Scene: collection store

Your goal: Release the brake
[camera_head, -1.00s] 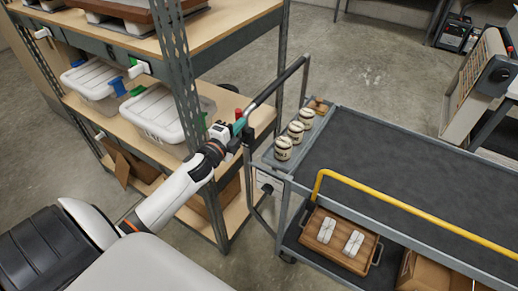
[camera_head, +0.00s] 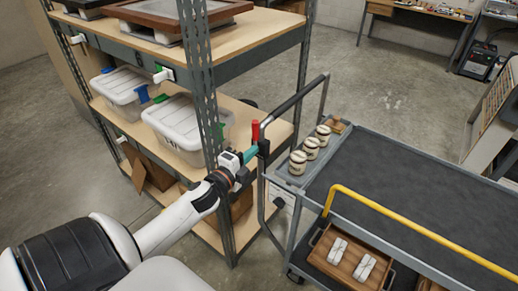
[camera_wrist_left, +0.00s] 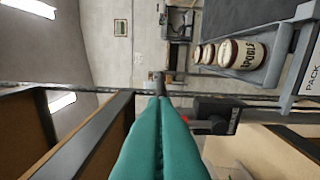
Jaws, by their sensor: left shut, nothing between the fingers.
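The cart (camera_head: 400,185) has a black handle bar at its left end. A red brake lever (camera_head: 255,131) stands upright beside a black box (camera_head: 263,147) on the handle frame. My left gripper (camera_head: 252,154) has teal fingers, shut and empty, just below and left of the lever. Whether they touch the lever or box cannot be told. In the left wrist view the shut fingers (camera_wrist_left: 160,105) point ahead; the black box (camera_wrist_left: 218,117) is close on their right, with a bit of red (camera_wrist_left: 186,119) between, partly hidden by the fingers. My right gripper is out of view.
A metal shelf unit (camera_head: 207,80) with white lidded bins (camera_head: 180,125) stands close on the left of my arm. Several jars (camera_head: 298,163) stand in the cart's end tray. A yellow rail (camera_head: 420,228) edges the cart; a wooden tray (camera_head: 335,272) sits below. Floor behind the cart is clear.

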